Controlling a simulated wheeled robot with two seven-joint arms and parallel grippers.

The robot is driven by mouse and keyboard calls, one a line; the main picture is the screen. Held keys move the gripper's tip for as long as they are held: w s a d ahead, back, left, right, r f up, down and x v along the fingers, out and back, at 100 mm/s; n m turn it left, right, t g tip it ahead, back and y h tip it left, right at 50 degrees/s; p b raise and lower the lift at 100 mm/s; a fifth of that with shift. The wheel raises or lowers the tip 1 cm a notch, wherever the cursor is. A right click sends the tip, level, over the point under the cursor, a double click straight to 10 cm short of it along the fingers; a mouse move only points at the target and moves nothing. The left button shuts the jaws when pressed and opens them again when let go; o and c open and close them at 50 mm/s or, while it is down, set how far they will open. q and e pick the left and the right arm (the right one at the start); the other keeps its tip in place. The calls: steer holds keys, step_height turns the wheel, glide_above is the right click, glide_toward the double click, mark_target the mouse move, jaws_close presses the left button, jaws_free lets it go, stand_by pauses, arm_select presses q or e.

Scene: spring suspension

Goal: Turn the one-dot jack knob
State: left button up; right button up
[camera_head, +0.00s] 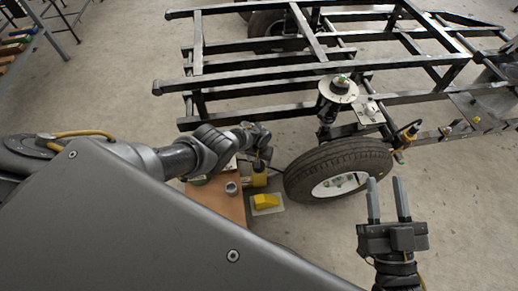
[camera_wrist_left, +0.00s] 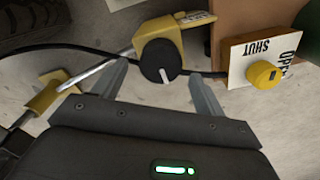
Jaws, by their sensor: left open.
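A black knob (camera_wrist_left: 160,62) with a white pointer line sits on a yellow jack body (camera_wrist_left: 160,32) in the left wrist view. A plate with lettering shows on the jack's top, too small to read for dots. My left gripper (camera_wrist_left: 159,70) is open, its two fingers on either side of the black knob, with visible gaps; I cannot tell the depth between them. In the head view the yellow jack (camera_head: 259,178) stands beside the wheel, just below my left gripper (camera_head: 262,152). My right gripper (camera_head: 387,184) is open and empty, right of the wheel.
A yellow knob (camera_wrist_left: 263,74) on an OPEN/SHUT plate (camera_wrist_left: 238,68) is right of the jack. A metal rod (camera_wrist_left: 105,72) and black cable run nearby. The tyre (camera_head: 335,160), black frame (camera_head: 250,82), brown box (camera_head: 222,208) and yellow wedge (camera_head: 265,201) surround the work area.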

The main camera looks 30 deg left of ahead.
arm_select(q)
step_height(320, 180, up, 2)
steer(key=shift+r+p, duration=0.15)
steer(key=shift+p, duration=0.75)
steer(key=shift+r+p, duration=0.8)
steer(key=shift+r, duration=0.05)
arm_select(e)
steer(key=d+f+m+g+h, duration=0.2)
steer(key=d+f+g+h, duration=0.4)
steer(key=f, duration=0.5)
arm_select(q)
steer(key=shift+r+p, duration=0.8)
steer(key=shift+r, duration=0.1)
steer(key=shift+r+p, duration=0.8)
steer(key=shift+r, duration=0.05)
arm_select(e)
steer(key=s+d+f+m+g+h, duration=0.2)
steer(key=s+d+f+g+h, duration=0.2)
steer(key=s+d+f+g, duration=0.3)
steer(key=shift+s+d+g, duration=0.25)
steer(key=shift+s+g, duration=0.55)
steer(key=shift+s, duration=0.5)
steer(key=shift+w, duration=0.1)
